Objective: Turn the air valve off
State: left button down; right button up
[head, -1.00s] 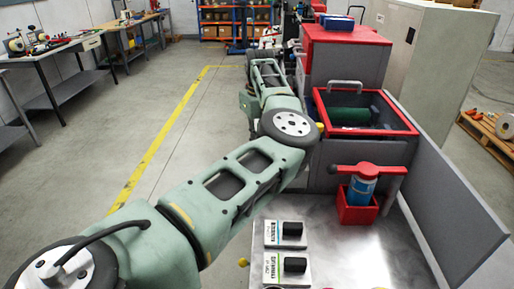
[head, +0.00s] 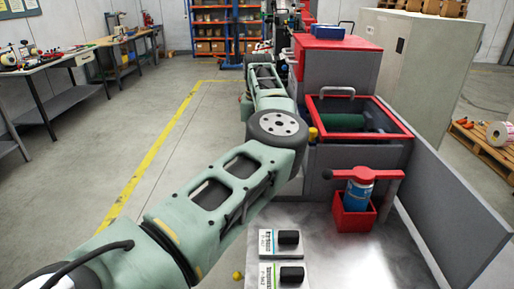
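A red lever handle (head: 362,174) lies level on the grey machine, above a red holder (head: 352,217) with a blue can (head: 358,195). It looks like a valve handle, but no label shows that it is the air valve. My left arm comes in from the lower left and reaches away along the machine's left side. Its far end, near the back of the machine, is small and crowded by dark parts, so I cannot make out the gripper's fingers or what they touch. My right gripper is not in view.
Two labelled boxes with black knobs, a nearer one (head: 291,275) and a farther one (head: 288,238), sit on the metal top. A red-rimmed bin (head: 405,130) and a grey side panel (head: 450,215) stand close by. The floor left of the yellow line (head: 150,158) is clear.

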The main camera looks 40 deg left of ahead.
pick_arm(q)
jog(key=shift+r, duration=0.15)
jog(key=c, duration=1.7)
grip_release()
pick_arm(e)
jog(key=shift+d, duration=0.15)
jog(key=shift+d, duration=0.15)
pick_arm(q)
notch_tip(320, 180, up, 12)
jog(key=shift+f, duration=0.1)
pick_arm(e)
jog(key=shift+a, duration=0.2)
